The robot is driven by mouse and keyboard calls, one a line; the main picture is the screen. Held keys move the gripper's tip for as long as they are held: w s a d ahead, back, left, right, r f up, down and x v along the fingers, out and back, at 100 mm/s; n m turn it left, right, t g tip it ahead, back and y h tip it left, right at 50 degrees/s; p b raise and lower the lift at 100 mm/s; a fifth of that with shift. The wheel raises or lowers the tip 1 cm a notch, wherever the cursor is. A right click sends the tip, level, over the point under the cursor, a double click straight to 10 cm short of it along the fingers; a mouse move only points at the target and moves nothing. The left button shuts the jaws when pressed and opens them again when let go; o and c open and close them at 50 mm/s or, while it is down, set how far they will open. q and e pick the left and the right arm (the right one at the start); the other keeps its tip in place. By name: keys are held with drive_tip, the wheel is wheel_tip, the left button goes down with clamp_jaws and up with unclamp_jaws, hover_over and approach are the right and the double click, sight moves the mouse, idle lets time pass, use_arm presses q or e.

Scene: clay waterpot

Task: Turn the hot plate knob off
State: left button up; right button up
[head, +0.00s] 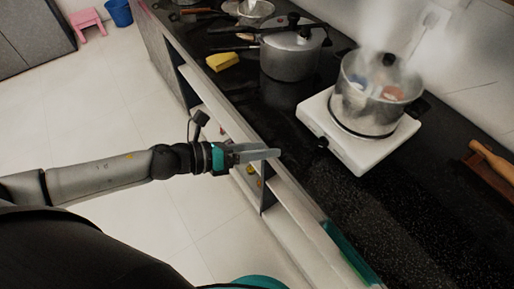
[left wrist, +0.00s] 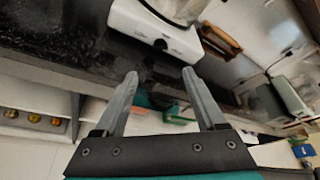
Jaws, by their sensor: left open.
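The white hot plate (head: 353,156) stands on the black counter, with a steaming glass-like pot (head: 372,97) on it. Its dark knob (head: 322,143) is on the front side facing my left arm. In the left wrist view the hot plate (left wrist: 130,20) is at the top, with the black knob (left wrist: 160,44) on its front face. My left gripper (head: 276,153) is in front of the counter edge, short of the knob and apart from it. In the left wrist view its two fingers (left wrist: 160,78) are spread with nothing between them. My right gripper is not in view.
A metal pressure cooker (head: 290,57) and a yellow sponge (head: 222,61) are on the counter beyond the hot plate. A wooden rolling pin (head: 490,160) lies at the right. Open shelves are under the counter edge. The counter before the knob is clear.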

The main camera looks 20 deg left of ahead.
use_arm(q)
drive_tip(key=shift+s+a+r, duration=0.15)
drive_tip(key=shift+s+a, duration=0.15)
drive_tip(key=shift+c, duration=0.3)
drive_tip(key=shift+c, duration=1.4)
drive_tip(key=shift+d, duration=0.3)
drive_tip(key=shift+c, duration=0.5)
drive_tip(key=n+t+y+p, duration=0.1)
drive_tip(key=n+t+y, duration=0.45)
drive_tip(key=n, duration=1.85)
approach(319, 146)
drive_tip(key=shift+y, duration=0.35)
drive_tip(key=x, duration=0.2)
drive_tip(key=b+x, duration=0.1)
drive_tip(key=x, duration=0.2)
drive_tip(key=b+x, duration=0.1)
drive_tip(key=x, duration=0.2)
drive_tip(key=shift+w+d+r, duration=0.15)
drive_tip(key=shift+w+d, duration=0.05)
drive_tip(key=shift+d, duration=0.15)
